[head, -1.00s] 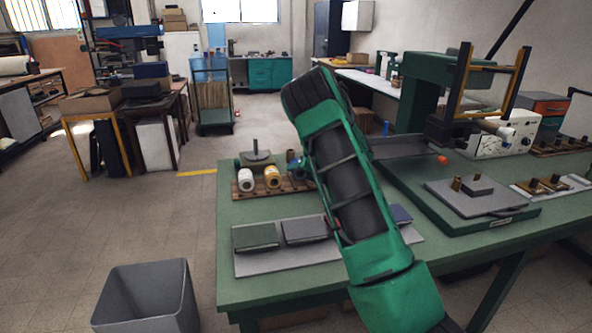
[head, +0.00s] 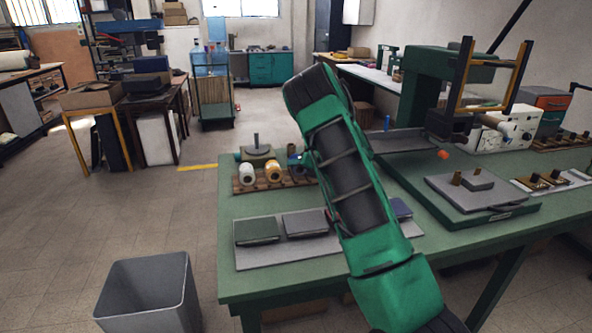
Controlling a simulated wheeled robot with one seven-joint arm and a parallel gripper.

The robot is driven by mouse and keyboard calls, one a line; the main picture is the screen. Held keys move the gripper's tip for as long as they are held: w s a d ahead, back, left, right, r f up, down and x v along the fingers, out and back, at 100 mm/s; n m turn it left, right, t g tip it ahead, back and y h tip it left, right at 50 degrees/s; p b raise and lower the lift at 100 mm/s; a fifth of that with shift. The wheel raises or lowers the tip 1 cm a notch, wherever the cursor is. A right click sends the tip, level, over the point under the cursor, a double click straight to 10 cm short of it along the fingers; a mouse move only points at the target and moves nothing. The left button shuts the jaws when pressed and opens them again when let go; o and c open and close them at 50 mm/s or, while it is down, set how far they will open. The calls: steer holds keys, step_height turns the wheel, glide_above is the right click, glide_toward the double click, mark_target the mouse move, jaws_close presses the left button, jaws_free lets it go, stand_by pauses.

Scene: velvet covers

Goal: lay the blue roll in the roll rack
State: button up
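The wooden roll rack (head: 246,187) sits at the far left of the green workbench. A white roll (head: 247,174) and a yellow roll (head: 273,172) lie in it side by side. A small blue shape (head: 296,160), which looks like the blue roll, shows at the right end of the rack, just left of my arm. My arm covers most of it, so I cannot tell whether it rests in the rack or is held. My gripper is hidden behind my own green and black arm.
A grey board with dark green (head: 257,230) and grey (head: 305,223) covers lies in front of the rack. A green press (head: 462,80) and a plate (head: 470,192) stand at right. A grey bin (head: 148,292) stands on the floor at left.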

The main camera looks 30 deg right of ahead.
steer(key=shift+o, duration=0.5)
steer(key=v, duration=0.9)
steer(key=shift+s+d+f, duration=0.2)
steer(key=shift+d, duration=0.1)
steer(key=shift+s+a+r, duration=0.15)
steer(key=shift+s+r, duration=0.35)
steer(key=shift+s, duration=0.05)
